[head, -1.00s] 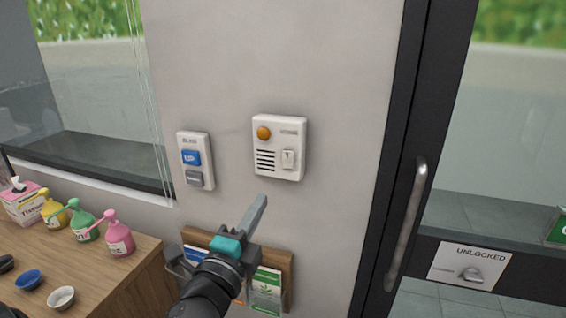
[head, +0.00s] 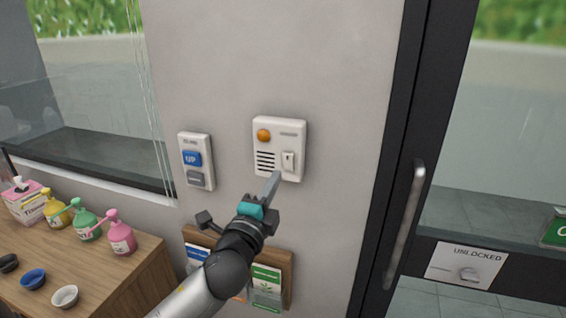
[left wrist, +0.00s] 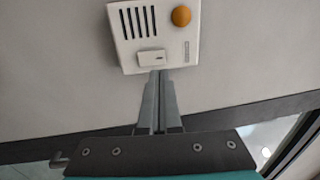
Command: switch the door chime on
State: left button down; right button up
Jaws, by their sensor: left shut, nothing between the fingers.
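The door chime (head: 294,139) is a white box on the grey wall, with an orange round light or button, dark slots and a small white rocker switch (head: 288,161) at its lower right. It also shows in the left wrist view (left wrist: 184,52), with the switch (left wrist: 152,57) at its lower edge. My left gripper (head: 275,178) is shut and empty. Its fingertips are just below the switch, close to the lower edge of the chime; I cannot tell whether they touch it. In the left wrist view the closed fingers (left wrist: 158,76) point at the switch. My right gripper is not in view.
A blind control (head: 196,160) with a blue UP button and a grey button is left of the chime. A leaflet rack (head: 287,262) hangs below. A glass door with a handle (head: 408,222) stands right. A wooden counter (head: 125,265) with pump bottles is at left.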

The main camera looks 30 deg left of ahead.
aim_at(287, 157)
pick_arm(q)
jog(key=shift+p+x, duration=0.5)
jog(key=shift+x, duration=2.5)
jog(key=shift+d, duration=0.1)
jog(key=shift+w+r, duration=0.1)
jog(key=shift+r, duration=0.05)
